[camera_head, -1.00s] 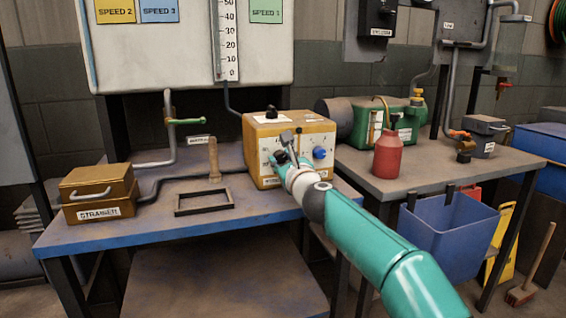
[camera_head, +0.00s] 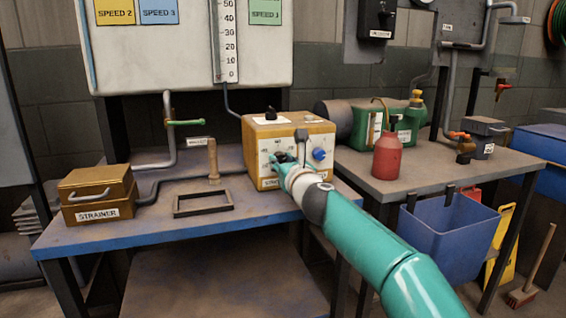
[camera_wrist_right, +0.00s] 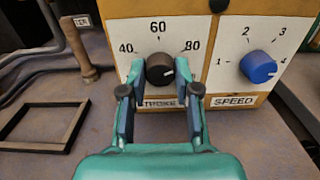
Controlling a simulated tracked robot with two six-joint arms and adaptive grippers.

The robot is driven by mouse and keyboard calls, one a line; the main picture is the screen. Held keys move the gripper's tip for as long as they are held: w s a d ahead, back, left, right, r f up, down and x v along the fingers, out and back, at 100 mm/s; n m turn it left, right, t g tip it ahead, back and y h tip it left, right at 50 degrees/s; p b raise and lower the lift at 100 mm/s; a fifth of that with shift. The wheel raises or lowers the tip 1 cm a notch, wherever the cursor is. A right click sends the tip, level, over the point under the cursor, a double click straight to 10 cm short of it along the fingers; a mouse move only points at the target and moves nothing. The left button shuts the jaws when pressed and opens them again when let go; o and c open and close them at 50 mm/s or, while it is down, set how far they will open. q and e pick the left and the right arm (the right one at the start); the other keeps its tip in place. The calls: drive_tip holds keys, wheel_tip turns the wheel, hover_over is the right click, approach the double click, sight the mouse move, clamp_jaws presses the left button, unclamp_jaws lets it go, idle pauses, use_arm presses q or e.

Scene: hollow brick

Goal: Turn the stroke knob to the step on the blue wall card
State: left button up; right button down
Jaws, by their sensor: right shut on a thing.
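The stroke knob (camera_wrist_right: 160,69) is a black dial on the front of a yellow pump box (camera_head: 290,128), on a white scale marked 40, 60 and 80. A pale mark shows on its right side, toward 80. My right gripper (camera_wrist_right: 160,72) is closed around it, one finger on each side; it also shows at the panel in the head view (camera_head: 284,161). The label below the knob is partly hidden by the fingers. The blue wall card (camera_head: 158,11) reads SPEED 3; its top is cut off. My left gripper is not in view.
A blue speed knob (camera_wrist_right: 258,67) sits right of the stroke knob, on a scale from 1 to 4. A black knob (camera_head: 271,112) tops the box. A wooden handle (camera_head: 213,160) and a dark frame (camera_head: 203,203) are to the left. A red bottle (camera_head: 387,155) stands right.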

drive_tip(key=c, duration=0.8)
unclamp_jaws()
drive_tip(key=shift+w+f, duration=0.15)
drive_tip(key=shift+f, duration=0.25)
drive_tip(key=shift+r, duration=0.2)
